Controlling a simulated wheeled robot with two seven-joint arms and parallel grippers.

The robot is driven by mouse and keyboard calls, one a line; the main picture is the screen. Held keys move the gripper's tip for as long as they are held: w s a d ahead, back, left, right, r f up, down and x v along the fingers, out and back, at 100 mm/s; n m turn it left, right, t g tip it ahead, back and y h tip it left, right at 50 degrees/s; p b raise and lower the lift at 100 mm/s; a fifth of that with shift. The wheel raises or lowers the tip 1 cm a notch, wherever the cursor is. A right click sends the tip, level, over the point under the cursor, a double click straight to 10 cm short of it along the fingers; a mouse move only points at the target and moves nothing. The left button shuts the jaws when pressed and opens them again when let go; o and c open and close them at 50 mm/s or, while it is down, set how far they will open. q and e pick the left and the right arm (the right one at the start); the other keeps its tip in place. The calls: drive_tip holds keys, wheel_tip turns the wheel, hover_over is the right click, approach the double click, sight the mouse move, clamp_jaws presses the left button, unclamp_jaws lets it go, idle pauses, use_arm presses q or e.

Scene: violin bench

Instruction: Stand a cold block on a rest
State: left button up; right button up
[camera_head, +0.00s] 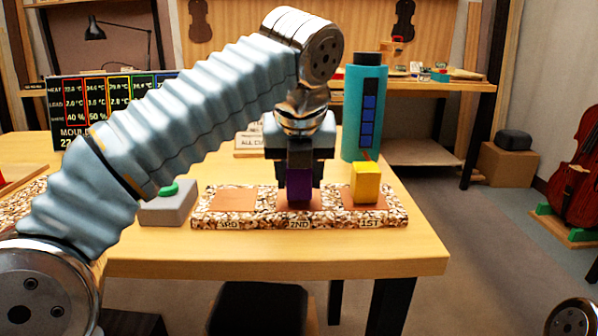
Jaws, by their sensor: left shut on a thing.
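My left gripper (299,172) points down over the middle pad, marked 2ND, of a speckled rest (258,219). It is shut on a purple block (299,186), which is upright at that pad; I cannot tell whether its base touches. A yellow block (366,183) stands on the right pad, marked 1ST. The left pad (234,200), marked 3RD, is bare. Of my right arm only a round part shows at the bottom right corner; its gripper is out of view.
A teal cylinder (372,115) with blue squares stands behind the yellow block. A grey box with a green button (168,206) sits left of the rest. A dark readout board (70,112) is at the back left. The table's front right corner (425,255) is clear.

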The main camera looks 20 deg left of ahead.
use_arm(q)
drive_tip(key=shift+f, duration=0.4)
drive_tip(key=o, duration=1.1)
drive_tip(key=p+v, duration=0.6)
drive_tip(key=v, duration=0.8)
